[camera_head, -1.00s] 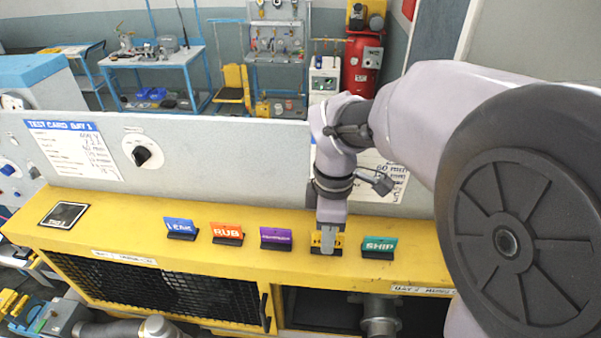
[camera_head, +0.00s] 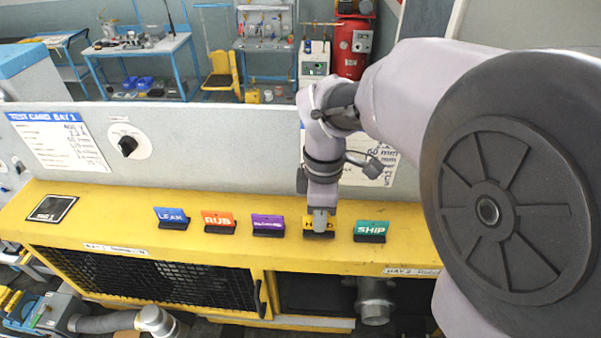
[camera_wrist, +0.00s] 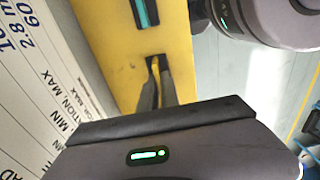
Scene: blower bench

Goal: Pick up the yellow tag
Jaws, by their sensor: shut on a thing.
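The yellow tag (camera_head: 308,224) stands in its dark holder on the yellow bench ledge, between the purple tag (camera_head: 267,222) and the teal SHIP tag (camera_head: 371,227). My gripper (camera_head: 320,226) is above it, pointing down, and shut on it; the fingers hide much of its face. In the wrist view the fingers (camera_wrist: 155,90) close around the thin yellow edge of the tag (camera_wrist: 154,64) at a dark slot. I cannot tell whether the tag is raised from its holder.
A blue LEAK tag (camera_head: 171,216) and an orange RUB tag (camera_head: 218,219) stand farther left on the ledge (camera_head: 120,215). The grey panel (camera_head: 215,150) rises behind them. The ledge is clear right of the SHIP tag.

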